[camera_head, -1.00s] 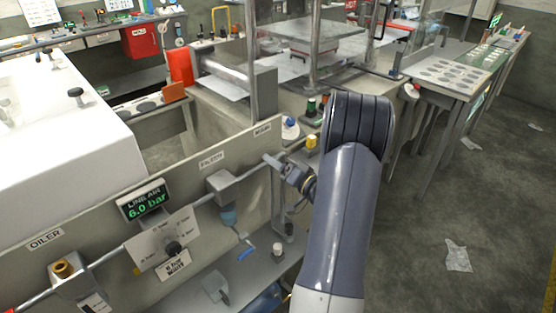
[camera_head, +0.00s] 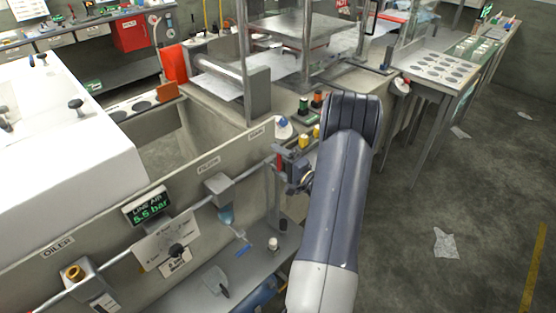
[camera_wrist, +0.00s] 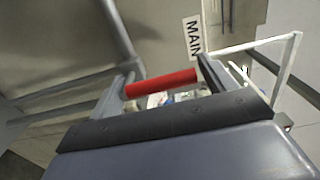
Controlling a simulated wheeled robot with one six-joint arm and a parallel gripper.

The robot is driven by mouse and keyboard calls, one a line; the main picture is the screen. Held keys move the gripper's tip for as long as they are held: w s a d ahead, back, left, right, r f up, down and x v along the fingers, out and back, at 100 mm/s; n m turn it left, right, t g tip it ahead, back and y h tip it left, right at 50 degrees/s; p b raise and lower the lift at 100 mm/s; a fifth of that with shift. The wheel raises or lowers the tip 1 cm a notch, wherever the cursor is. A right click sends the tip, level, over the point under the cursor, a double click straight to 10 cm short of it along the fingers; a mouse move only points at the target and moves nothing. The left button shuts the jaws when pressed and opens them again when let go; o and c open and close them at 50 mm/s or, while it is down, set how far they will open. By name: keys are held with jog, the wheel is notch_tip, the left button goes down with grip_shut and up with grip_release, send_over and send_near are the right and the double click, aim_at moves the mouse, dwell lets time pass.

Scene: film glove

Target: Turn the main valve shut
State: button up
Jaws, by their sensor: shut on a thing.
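The main valve's red handle (camera_wrist: 160,83) lies between the two fingers of my gripper (camera_wrist: 168,78) in the wrist view. My gripper is shut on it. A white "MAIN" label (camera_wrist: 193,36) is on the panel just beyond the handle. In the head view a small part of the red handle (camera_head: 278,162) shows at my gripper (camera_head: 284,170), below the "MAIN" label (camera_head: 257,133). My gripper and arm hide most of the valve there. The line air display (camera_head: 148,206) reads 5.5 bar.
A grey pipe (camera_head: 110,268) runs along the panel with the oiler (camera_head: 78,276), a dial plate (camera_head: 165,242) and the filter (camera_head: 221,190). Small knobs stand on the bench behind my gripper.

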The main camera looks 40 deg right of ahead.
jog(key=shift+d, duration=0.1)
dwell(0.4)
jog(key=o, duration=1.3)
jog(key=s+d+b, duration=0.1)
jog(key=s+b, duration=0.1)
jog(key=s, duration=0.8)
jog(key=shift+s+d, duration=0.25)
jog(key=shift+s, duration=0.15)
